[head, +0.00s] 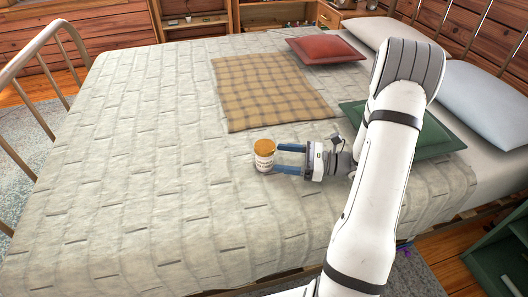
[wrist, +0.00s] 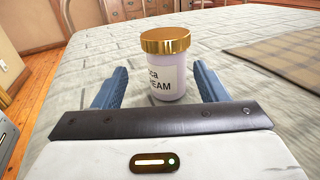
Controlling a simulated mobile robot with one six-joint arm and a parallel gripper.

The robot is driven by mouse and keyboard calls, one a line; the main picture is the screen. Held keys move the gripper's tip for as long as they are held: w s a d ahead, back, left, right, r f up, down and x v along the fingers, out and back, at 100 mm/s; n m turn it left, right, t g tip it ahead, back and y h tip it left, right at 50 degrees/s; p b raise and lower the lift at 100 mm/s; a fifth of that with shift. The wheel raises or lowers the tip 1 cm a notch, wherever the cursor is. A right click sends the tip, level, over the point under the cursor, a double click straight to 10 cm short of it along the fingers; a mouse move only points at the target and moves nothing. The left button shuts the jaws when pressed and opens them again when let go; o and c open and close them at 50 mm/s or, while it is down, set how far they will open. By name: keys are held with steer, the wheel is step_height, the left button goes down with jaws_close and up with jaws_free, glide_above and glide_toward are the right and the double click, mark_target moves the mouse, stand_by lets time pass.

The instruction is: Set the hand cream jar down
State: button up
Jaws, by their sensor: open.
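The hand cream jar (head: 264,157) is white with a gold lid and dark lettering. It stands upright on the bed's pale quilt (head: 150,150), left of my gripper. In the wrist view the jar (wrist: 167,75) stands between and a little beyond the two blue fingers. My gripper (head: 284,159) is open, with a gap visible between each finger and the jar in the wrist view.
A plaid blanket (head: 270,90) lies behind the jar. A green cushion (head: 405,132) is behind my arm, and a red cushion (head: 325,50) and pale pillows (head: 485,100) lie farther back. The quilt left of the jar is clear. A metal bed rail (head: 30,55) stands at the left.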

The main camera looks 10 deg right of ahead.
mark_target(258, 152)
steer(key=shift+w+a, duration=0.15)
steer(key=shift+w, duration=0.15)
steer(key=b+x, duration=0.2)
steer(key=x, duration=0.5)
steer(key=shift+w+a+r, duration=0.15)
steer(key=shift+w+a, duration=0.05)
steer(key=shift+w, duration=0.1)
steer(key=shift+c, duration=0.5)
steer(key=c, duration=1.2)
